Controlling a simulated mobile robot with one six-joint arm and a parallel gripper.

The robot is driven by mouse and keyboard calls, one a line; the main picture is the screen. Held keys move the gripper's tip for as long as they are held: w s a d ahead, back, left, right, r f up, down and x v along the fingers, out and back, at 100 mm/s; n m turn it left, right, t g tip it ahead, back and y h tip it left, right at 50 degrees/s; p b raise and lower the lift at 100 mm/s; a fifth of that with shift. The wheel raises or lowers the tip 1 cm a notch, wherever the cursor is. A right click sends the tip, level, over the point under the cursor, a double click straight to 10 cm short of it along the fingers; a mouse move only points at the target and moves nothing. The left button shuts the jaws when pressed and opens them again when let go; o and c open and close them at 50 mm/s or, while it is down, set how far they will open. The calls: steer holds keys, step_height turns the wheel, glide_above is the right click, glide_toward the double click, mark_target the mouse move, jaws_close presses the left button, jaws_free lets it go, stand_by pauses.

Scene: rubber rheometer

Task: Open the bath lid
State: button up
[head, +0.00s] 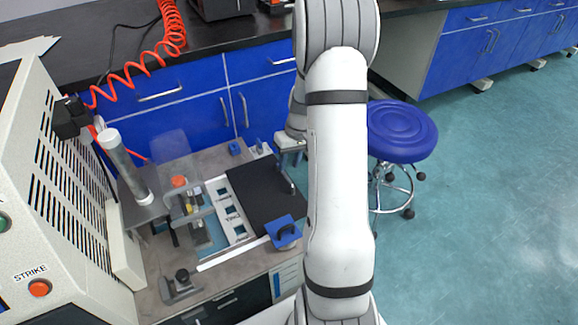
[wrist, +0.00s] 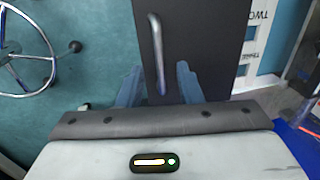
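The bath lid (head: 258,200) is a flat black panel lying closed beside a white labelled strip. It has a metal bar handle (head: 286,180) near its right edge. In the wrist view the lid (wrist: 205,50) fills the upper middle, with its handle (wrist: 157,50) running lengthwise. My gripper (head: 291,152) is over the lid's far right part, near the handle. In the wrist view my gripper (wrist: 158,82) is open, with one blue-grey finger on each side of the handle's near end. No contact shows, and the height gap is hard to judge.
The white strip (head: 238,232) has dark square openings. A blue block (head: 283,231) sits at the lid's near corner. A beige machine (head: 60,190) stands at left. A blue stool (head: 400,130) stands right of my arm; open floor lies beyond.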

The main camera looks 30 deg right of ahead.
steer(key=r, duration=0.2)
steer(key=d+r+p, duration=0.1)
steer(key=r, duration=0.1)
steer(key=shift+a, duration=0.1)
stand_by(0.3)
steer(key=s+a+r+t+p, duration=0.1)
steer(key=s+a+r+p, duration=0.4)
steer(key=r, duration=0.9)
steer(key=s+a+r+h+p, duration=0.1)
steer(key=s+a+r+p, duration=0.5)
steer(key=r+p, duration=0.6)
steer(key=s+a+r+t+h+p, duration=0.1)
steer(key=s+a+r+p, duration=0.4)
steer(key=s+r+p, duration=0.4)
step_height(320, 180, up, 8)
steer(key=shift+s+a+f+t, duration=0.1)
steer(key=shift+s+a+t, duration=0.05)
steer(key=shift+a+t, duration=0.2)
steer(key=shift+s, duration=0.1)
